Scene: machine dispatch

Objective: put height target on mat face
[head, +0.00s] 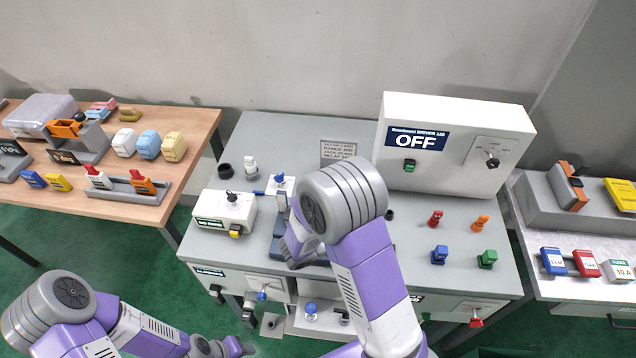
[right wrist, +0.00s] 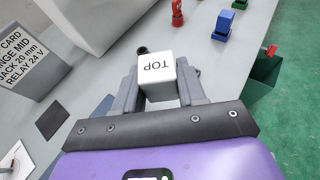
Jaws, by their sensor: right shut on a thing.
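The height target, a white block marked TOP (right wrist: 157,75), sits between the fingers of my right gripper (right wrist: 158,92) in the right wrist view. The gripper is shut on it, above the grey bench.
A white box with an OFF panel (head: 417,140) stands at the back of the bench. A lettered sign (head: 338,152) is left of it. Red (head: 435,218), orange, blue and green pieces stand on the right. A white switch box (head: 224,208) stands on the left.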

